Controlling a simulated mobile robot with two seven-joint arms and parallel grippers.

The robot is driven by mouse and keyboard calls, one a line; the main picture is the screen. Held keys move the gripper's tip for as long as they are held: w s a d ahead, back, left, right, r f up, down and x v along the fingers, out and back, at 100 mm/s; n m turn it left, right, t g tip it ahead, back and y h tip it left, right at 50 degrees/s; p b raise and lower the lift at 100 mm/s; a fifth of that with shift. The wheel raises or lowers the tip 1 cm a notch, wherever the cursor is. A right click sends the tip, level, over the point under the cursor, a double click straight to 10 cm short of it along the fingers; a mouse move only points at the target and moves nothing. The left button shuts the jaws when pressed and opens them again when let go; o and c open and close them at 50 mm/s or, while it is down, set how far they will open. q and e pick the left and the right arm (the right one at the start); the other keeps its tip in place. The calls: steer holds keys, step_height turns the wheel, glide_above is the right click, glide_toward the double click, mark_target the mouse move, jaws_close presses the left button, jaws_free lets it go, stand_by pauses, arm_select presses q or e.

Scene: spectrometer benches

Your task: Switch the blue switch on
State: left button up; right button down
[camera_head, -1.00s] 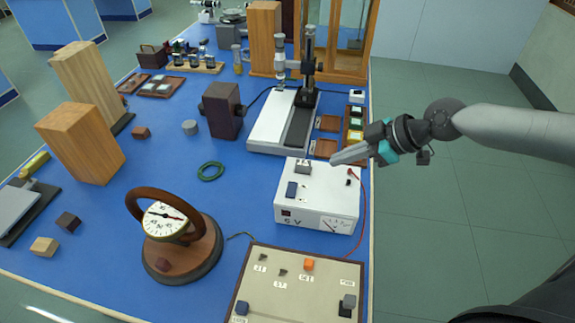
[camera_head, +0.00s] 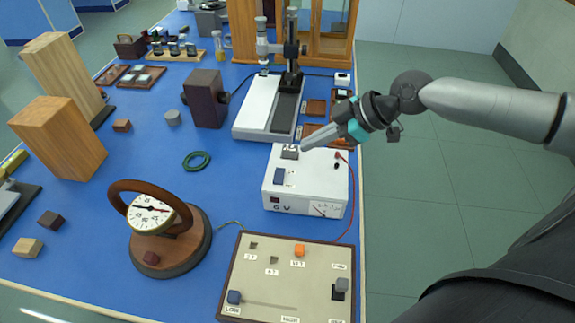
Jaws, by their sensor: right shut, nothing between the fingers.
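A grey piece (camera_head: 290,153) sits behind that switch. My right gripper (camera_head: 304,147) is shut and empty, its tips by the box's back edge, close to the grey piece and behind the blue switch. Contact cannot be told. A second small blue piece, a blue block (camera_head: 234,297), is on the beige panel (camera_head: 268,282) in front. My left gripper is not in view.
A round dial with a wooden ring (camera_head: 152,215) stands left of the panel. A microscope-like stand (camera_head: 268,105) is behind the box. A red wire (camera_head: 354,195) runs down the box's right side.

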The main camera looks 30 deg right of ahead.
glide_above(279, 171)
steer(key=s+d, duration=0.1)
steer(key=s, duration=0.1)
step_height(279, 171, down, 5)
steer(key=shift+d+b, duration=0.15)
steer(key=shift+b, duration=0.2)
steer(key=f, duration=0.3)
steer(key=shift+w+f+b, duration=0.25)
steer(key=shift+b, duration=0.05)
steer(key=shift+d+f, duration=0.1)
steer(key=shift+f, duration=0.3)
steer(key=shift+w+d+f+g+b, duration=0.15)
steer(key=shift+f+g+b, duration=0.25)
steer(key=shift+b, duration=0.35)
